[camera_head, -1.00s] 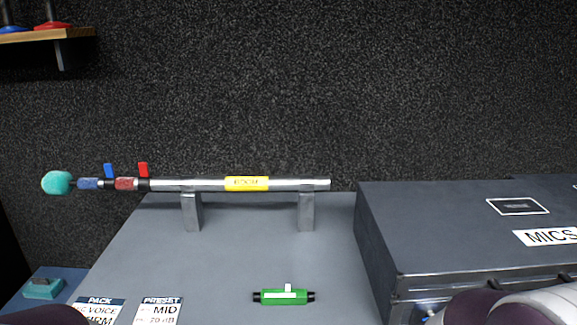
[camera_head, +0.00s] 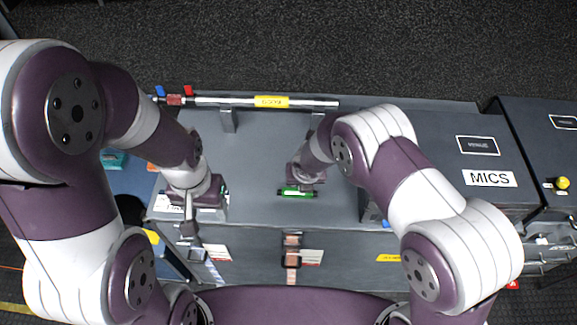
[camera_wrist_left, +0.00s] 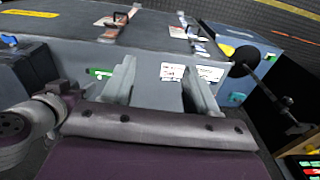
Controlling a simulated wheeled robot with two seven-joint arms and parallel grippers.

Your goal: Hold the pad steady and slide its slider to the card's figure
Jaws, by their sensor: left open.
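The pad, a small green block with black ends (camera_head: 296,193), lies on the grey desk near its front edge; it also shows in the left wrist view (camera_wrist_left: 101,72). My right gripper (camera_head: 304,180) is right at the pad from behind and above. Its fingertips are hidden, so I cannot tell whether it grips. The preset card, white (camera_wrist_left: 172,72), lies on the desk beyond my left fingers, with a second white card (camera_wrist_left: 210,73) beside it. My left gripper (camera_wrist_left: 161,92) is open and empty, over the cards, left of the pad in the head view. The slider is too small to read.
A metal tube with a yellow label (camera_head: 271,102) rests on two stands at the back of the desk. A grey MICS case (camera_head: 445,160) stands to the right of the pad. The desk between the cards and the pad is clear.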

